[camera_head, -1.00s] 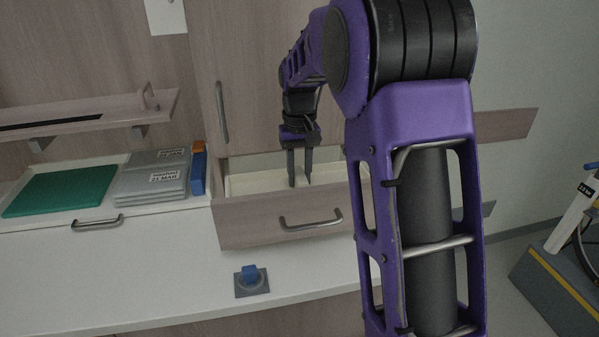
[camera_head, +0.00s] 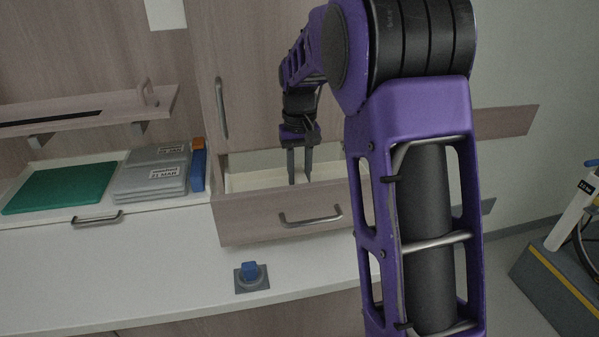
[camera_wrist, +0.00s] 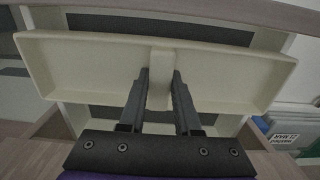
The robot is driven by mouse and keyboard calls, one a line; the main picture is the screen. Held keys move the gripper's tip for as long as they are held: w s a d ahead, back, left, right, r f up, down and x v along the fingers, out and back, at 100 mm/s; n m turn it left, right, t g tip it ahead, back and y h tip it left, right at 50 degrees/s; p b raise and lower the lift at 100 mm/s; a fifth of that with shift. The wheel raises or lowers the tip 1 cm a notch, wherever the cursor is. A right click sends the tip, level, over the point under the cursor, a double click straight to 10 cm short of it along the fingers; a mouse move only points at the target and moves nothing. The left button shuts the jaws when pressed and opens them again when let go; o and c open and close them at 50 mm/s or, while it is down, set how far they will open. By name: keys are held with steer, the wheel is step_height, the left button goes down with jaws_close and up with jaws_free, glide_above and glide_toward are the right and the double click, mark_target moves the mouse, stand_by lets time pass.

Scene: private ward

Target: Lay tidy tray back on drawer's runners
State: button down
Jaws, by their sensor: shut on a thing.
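The tidy tray (camera_wrist: 90,68) is a shallow cream tray with a raised divider (camera_wrist: 160,78) across its middle. My gripper (camera_wrist: 161,74) is shut on this divider, one finger on each side. In the head view my gripper (camera_head: 300,182) points down into the open drawer (camera_head: 270,215), where pale surfaces (camera_head: 250,180) show around the fingers. In the wrist view the tray spans the drawer's width, slightly turned, with its ends over the pale sides. Dark gaps show beyond its long edges. I cannot tell whether it touches the runners.
Left of the drawer, a pull-out shelf holds a green board (camera_head: 60,187), grey labelled packs (camera_head: 152,172) and a blue item (camera_head: 198,172). A blue knob on a grey plate (camera_head: 250,277) sits on the white worktop (camera_head: 150,270). The cabinet front stands close behind my gripper.

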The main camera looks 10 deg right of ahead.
steer(key=c, duration=0.5)
jaws_free()
step_height(320, 180, up, 17)
steer(key=p, duration=0.2)
steer(key=shift+r+p, duration=0.2)
steer(key=shift+p, duration=0.1)
